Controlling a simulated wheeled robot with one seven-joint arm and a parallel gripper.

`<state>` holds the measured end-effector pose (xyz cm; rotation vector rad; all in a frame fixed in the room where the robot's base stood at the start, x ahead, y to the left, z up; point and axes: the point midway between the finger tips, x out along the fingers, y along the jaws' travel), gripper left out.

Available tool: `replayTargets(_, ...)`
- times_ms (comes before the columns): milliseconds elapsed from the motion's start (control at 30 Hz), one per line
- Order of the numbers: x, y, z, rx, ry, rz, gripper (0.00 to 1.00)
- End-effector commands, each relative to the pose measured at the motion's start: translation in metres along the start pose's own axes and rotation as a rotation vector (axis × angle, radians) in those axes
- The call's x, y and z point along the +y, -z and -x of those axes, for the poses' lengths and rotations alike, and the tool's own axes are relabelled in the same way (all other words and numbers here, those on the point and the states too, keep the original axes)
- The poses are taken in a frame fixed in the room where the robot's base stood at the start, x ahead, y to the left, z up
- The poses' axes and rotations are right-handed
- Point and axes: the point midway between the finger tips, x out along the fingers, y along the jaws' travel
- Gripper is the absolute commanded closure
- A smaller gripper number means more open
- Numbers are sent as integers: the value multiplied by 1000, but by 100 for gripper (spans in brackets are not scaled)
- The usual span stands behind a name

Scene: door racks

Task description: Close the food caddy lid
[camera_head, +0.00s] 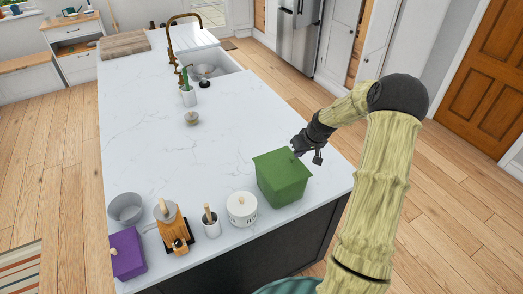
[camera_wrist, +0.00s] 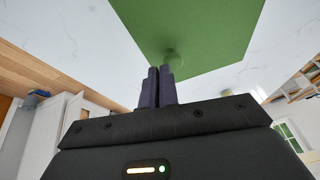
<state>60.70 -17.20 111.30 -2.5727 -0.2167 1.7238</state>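A green box with a lid, which looks like the food caddy (camera_head: 282,180), stands near the front right corner of the white island. Its lid lies flat over the top, with no gap that I can make out. In the wrist view the green lid (camera_wrist: 205,25) fills the upper middle, with a round green knob partly behind the fingertips. My gripper (camera_head: 314,156) is at the box's back right edge, close to the lid. In the wrist view my gripper (camera_wrist: 160,70) has its two dark fingers together with nothing visible between them. I cannot tell whether they touch the lid.
A white canister (camera_head: 242,209), a utensil pot (camera_head: 211,226), a wooden grinder (camera_head: 174,230), a grey bowl (camera_head: 125,208) and a purple box (camera_head: 128,254) line the island's front left. A small lidded dish (camera_head: 192,118) stands farther back. The middle of the worktop (camera_head: 150,150) is clear.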

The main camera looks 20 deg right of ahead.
Motion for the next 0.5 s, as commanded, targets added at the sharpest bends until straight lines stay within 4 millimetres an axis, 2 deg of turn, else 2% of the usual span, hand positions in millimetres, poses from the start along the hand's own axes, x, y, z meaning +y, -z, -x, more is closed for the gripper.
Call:
replayTargets(67,-1,-6,-1,-18,6,-2,100)
replayTargets(433,-9,13,41,-2,3,7,100)
replayTargets(500,0,11,42,1,0,4,100)
